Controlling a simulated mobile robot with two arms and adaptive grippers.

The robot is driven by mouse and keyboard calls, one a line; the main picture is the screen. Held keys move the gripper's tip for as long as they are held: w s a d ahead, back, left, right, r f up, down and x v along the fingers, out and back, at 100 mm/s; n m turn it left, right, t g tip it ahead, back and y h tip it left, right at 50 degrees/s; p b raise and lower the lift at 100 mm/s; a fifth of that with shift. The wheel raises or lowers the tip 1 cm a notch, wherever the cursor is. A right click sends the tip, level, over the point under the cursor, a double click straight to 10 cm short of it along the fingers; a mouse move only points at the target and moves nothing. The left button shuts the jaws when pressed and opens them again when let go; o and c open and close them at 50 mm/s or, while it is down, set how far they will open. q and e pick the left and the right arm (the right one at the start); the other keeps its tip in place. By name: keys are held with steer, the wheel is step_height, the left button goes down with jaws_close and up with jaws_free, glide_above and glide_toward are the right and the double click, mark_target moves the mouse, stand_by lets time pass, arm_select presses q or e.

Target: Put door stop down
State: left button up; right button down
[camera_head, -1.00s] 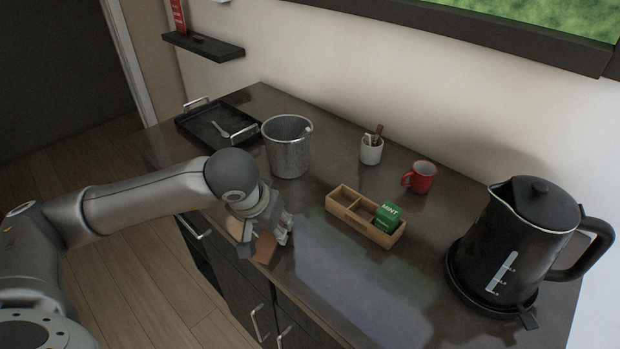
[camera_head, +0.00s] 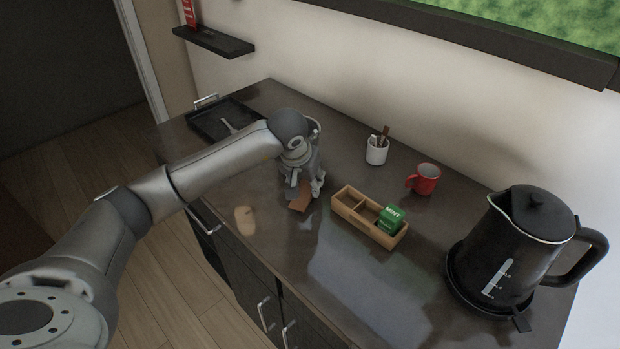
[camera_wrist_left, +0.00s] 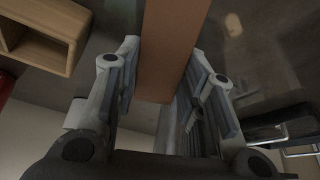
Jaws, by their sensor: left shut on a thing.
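The door stop (camera_head: 299,202) is a brown, wooden-looking piece held low over the dark counter, left of the wooden box. In the left wrist view the door stop (camera_wrist_left: 172,45) runs between the two fingers. My left gripper (camera_head: 308,188) is shut on it, and its fingers (camera_wrist_left: 160,85) lie along both sides. Whether the door stop touches the counter is hard to tell. My right gripper does not show.
The wooden box (camera_head: 352,213) holds a green tea packet (camera_head: 391,218). A white cup (camera_head: 377,152), a red mug (camera_head: 424,179) and a black kettle (camera_head: 520,240) stand to the right. A black tray (camera_head: 207,122) is at the far left. A beige oval patch (camera_head: 244,218) lies near the front edge.

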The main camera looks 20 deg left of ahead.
arm_select(q)
steer(key=shift+w+f+p, duration=0.25)
steer(key=shift+w+f, duration=0.05)
steer(key=shift+w, duration=0.25)
steer(key=shift+w+f+p, duration=0.25)
steer(key=shift+w, duration=0.3)
steer(key=shift+s+f, duration=0.1)
steer(key=shift+f, duration=0.1)
steer(key=shift+f, duration=0.15)
steer(key=o, duration=1.1)
steer(key=shift+c, duration=0.2)
